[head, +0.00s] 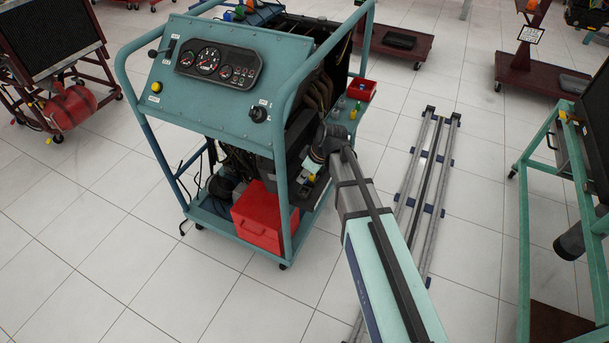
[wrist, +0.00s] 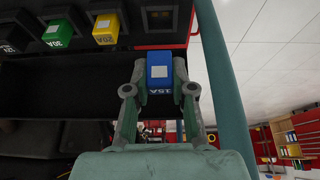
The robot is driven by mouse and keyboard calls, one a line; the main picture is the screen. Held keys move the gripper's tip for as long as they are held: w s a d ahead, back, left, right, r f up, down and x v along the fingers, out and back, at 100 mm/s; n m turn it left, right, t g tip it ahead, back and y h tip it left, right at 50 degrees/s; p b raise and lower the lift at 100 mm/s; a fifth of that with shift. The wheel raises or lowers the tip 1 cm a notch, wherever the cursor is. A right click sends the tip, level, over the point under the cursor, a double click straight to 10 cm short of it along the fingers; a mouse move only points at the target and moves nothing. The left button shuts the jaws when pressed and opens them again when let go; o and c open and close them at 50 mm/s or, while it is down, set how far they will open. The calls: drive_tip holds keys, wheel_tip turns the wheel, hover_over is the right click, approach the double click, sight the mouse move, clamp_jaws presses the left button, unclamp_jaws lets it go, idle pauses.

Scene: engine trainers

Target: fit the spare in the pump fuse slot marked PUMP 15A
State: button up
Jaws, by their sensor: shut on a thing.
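My gripper (wrist: 160,95) is shut on a blue fuse (wrist: 159,70), one finger on each side of it. The fuse has a pale square on its face and an inverted marking that reads like 15A. It is held at the lower edge of a dark fuse panel (wrist: 125,48), beside a green fuse (wrist: 58,32) and a yellow fuse (wrist: 106,28). A dark square opening (wrist: 159,18) is just above the blue fuse in the wrist view. I cannot tell whether the fuse touches it. No PUMP label is readable. In the head view my arm hides the gripper's fingertips.
The teal engine trainer (head: 215,94) stands in front of me, with a red box (head: 262,222) on its lower shelf and a red tray (head: 361,90) at its right. A teal frame post (wrist: 222,85) rises close to the gripper's right. Floor rails (head: 428,180) lie to the right.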

sight(301, 190)
drive_tip(key=shift+f+b, duration=1.3)
drive_tip(key=shift+f, duration=1.15)
drive_tip(key=shift+f, duration=0.5)
idle(0.5)
drive_tip(key=o, duration=0.9)
drive_tip(key=shift+r+p, duration=1.8)
drive_tip(key=shift+r, duration=1.75)
